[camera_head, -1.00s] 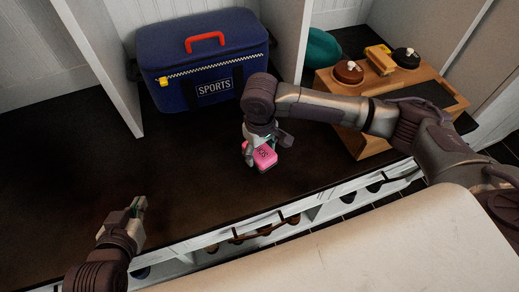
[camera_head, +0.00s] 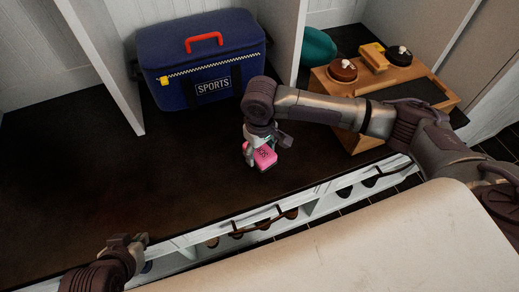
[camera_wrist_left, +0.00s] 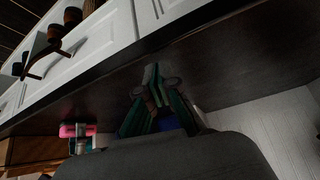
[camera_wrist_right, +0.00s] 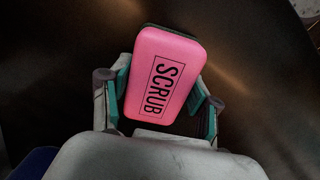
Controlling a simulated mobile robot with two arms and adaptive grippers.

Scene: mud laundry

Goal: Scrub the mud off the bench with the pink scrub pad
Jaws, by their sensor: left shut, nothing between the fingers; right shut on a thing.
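The pink scrub pad (camera_head: 264,157) is held in my right gripper (camera_head: 257,150) over the dark bench top (camera_head: 190,180), near its middle. In the right wrist view the pad (camera_wrist_right: 164,75) shows the word SCRUB and a dark underside edge, with the right gripper's fingers (camera_wrist_right: 160,98) on both its sides. I cannot tell whether the pad touches the bench. Brownish smears show faintly on the dark bench top; the mud's extent is unclear. My left gripper (camera_head: 128,241) is shut and empty at the bench's front left edge; its closed fingers (camera_wrist_left: 152,90) also show in the left wrist view.
A blue sports bag (camera_head: 200,62) stands at the back of the bench between white dividers (camera_head: 96,62). A wooden box (camera_head: 385,85) with round brush-like items stands at the right, beside a teal object (camera_head: 318,50). White cubbies (camera_head: 310,209) lie below the front edge.

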